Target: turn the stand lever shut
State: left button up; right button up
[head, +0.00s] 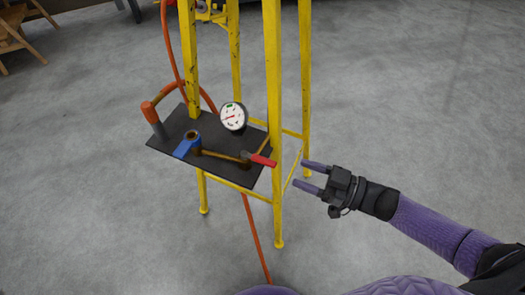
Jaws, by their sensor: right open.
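The lever (227,154) lies low over a dark plate on the stand, a brownish bar running from a round pivot on the left to a red grip (262,160) at its right end. The grip reaches the plate's right edge, close to a yellow leg. The yellow stand (273,90) is upright. My right gripper (304,175) is open and empty, to the right of the stand and apart from the red grip, with its fingers pointing left toward it. My left gripper is out of the picture.
A round white gauge (233,117) stands behind the lever. A blue block (187,147) and an orange-capped pipe (149,112) are on the dark plate (222,174). An orange hose (258,235) hangs to the floor. Wooden furniture (20,30) is at top left. The grey floor around is clear.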

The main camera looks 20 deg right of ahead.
aim_at(276, 165)
jog(key=b+x, duration=0.2)
jog(key=x, duration=0.6)
jog(key=shift+w+a+r, duration=0.1)
jog(key=shift+a+r, duration=0.05)
jog(key=shift+a, duration=0.25)
jog(key=shift+w+a, duration=0.2)
jog(key=shift+a, duration=0.05)
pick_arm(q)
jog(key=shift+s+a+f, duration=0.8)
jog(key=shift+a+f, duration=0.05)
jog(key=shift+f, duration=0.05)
pick_arm(e)
jog(key=shift+r, duration=0.1)
jog(key=c, duration=0.7)
grip_shut()
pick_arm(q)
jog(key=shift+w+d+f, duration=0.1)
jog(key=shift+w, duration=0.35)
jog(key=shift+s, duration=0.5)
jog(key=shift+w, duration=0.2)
